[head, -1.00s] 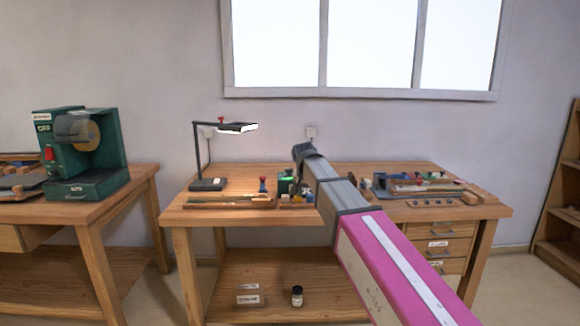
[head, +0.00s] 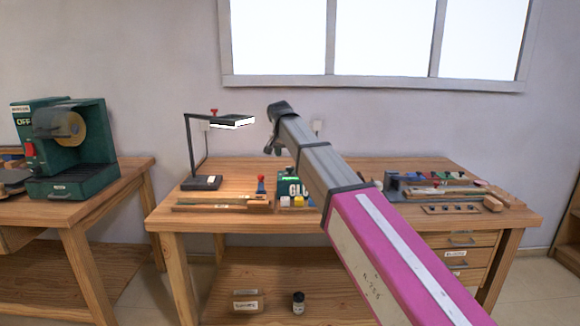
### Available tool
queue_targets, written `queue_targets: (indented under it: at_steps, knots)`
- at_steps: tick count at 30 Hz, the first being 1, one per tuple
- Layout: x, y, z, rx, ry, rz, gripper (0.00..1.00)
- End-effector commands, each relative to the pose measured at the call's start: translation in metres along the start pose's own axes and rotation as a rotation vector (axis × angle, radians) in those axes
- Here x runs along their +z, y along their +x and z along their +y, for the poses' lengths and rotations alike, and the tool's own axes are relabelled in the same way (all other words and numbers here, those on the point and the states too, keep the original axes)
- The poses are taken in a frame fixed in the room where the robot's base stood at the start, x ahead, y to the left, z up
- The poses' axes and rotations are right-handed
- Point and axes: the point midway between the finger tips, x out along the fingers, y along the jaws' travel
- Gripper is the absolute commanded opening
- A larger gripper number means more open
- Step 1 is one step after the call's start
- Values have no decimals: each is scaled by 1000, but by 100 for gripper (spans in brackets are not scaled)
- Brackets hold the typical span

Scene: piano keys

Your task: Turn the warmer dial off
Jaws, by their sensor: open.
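A small green box (head: 285,183) with white lettering that starts "GL" stands on the middle workbench (head: 228,218); it looks like the warmer. My arm hides its right part. I cannot make out its dial. A yellow block and a white block stand at its front. My gripper (head: 272,149) is at the end of my raised arm, pointing down, above and slightly left of the green box and apart from it. Its jaws are small in view, open, with nothing seen between them.
A black desk lamp (head: 193,150) stands left of the box, and a red-topped tool (head: 261,186) beside it. A tool rack (head: 440,182) lies at the right of the bench. A green machine (head: 75,150) stands on the left bench.

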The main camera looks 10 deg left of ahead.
Motion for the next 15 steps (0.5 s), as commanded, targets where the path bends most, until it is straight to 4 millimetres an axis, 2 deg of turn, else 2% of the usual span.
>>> queue_targets:
  at_steps: [1,6,10,15]
  knots:
    - [0,11,0,1,0,-1,64]
    - [0,39,0,0,-1,-1,64]
    - [0,55,0,1,0,-1,64]
    - [0,66,0,-1,0,1,64]
